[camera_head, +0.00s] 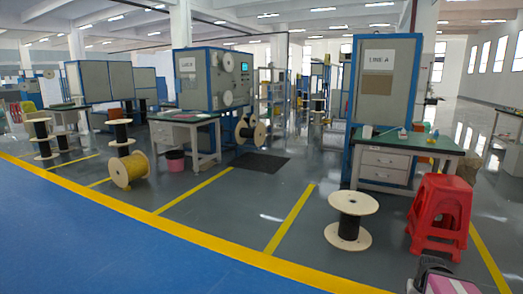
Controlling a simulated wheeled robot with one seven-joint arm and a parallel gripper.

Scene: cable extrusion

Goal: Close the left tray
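I cannot pick out a left tray for certain. The white desk on the right has two stacked drawers (379,160), and their fronts look flush. The desk on the left has a drawer front (162,134) under its green top, too small to judge as open or shut. A dark and pink part, probably of my own arm, shows at the bottom right edge. No gripper fingers can be seen.
A red stool (440,212) and a black-wound spool (351,226) stand before the right desk (441,150). A yellow-wound spool (131,171) and a pink bin (175,161) are near the left desk (192,117). The blue floor (90,245) in front is clear.

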